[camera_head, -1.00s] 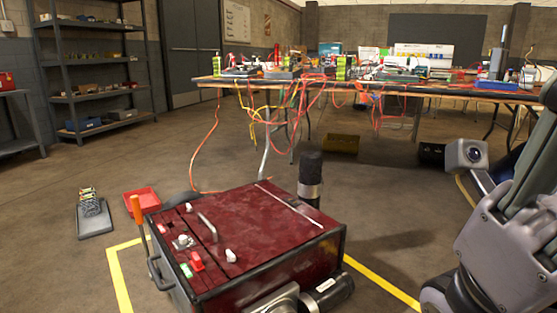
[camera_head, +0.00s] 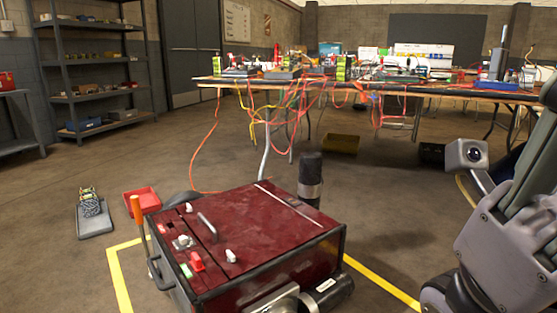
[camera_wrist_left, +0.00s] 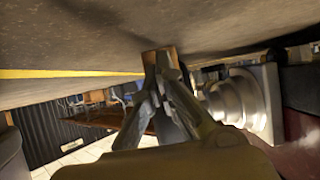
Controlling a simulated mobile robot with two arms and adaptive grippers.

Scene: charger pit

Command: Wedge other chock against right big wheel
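In the left wrist view a small brown block (camera_wrist_left: 166,56), likely the chock, is between the fingertips of my left gripper (camera_wrist_left: 160,72). The fingers close in on it, with the dark floor close beyond. A round silver part (camera_wrist_left: 232,98) is just right of the fingers; I cannot tell whether it belongs to the big wheel. In the head view the dark red box (camera_head: 250,235) stands low in front. A dark rounded shape (camera_head: 183,200), possibly a wheel, shows behind its left side. The right big wheel is not clearly visible. My right arm is at the right edge; its fingertips are not visible.
Yellow floor tape (camera_head: 385,285) runs around the box. A red tray (camera_head: 142,202) and a grey stand with a coil (camera_head: 95,220) are on the floor to the left. A cluttered table (camera_head: 360,87) with hanging cables stands behind. The floor between is mostly clear.

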